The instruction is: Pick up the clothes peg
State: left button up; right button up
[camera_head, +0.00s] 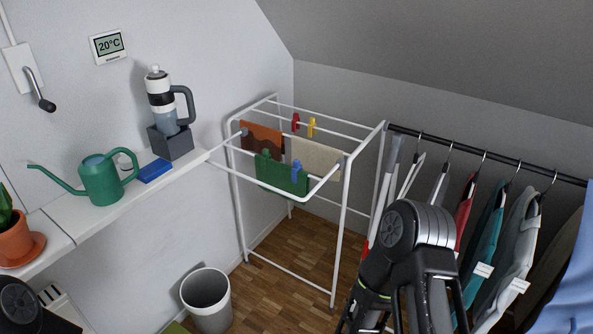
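Several small clothes pegs sit on the white drying rack. A red peg (295,122) and a yellow peg (312,127) are on a rear bar. A blue peg (296,168) is on the green cloth (283,180) at the front, and a green peg (265,157) seems to be at that cloth's left end. My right arm rises at the lower right, in front of the hanging clothes. What seems to be my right gripper (367,314) is dark and partly cut off at the bottom edge, apart from the pegs; its opening is unclear. My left gripper is out of view.
The drying rack (346,230) also carries an orange cloth (262,136) and a beige cloth (317,155). A bin (207,300) stands below. Clothes hang at right.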

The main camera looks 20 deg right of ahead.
aim_at(296, 166)
jog(key=z, duration=2.45)
jog(key=u, duration=1.9)
jog(key=i+j, duration=0.8)
jog(key=z, duration=1.35)
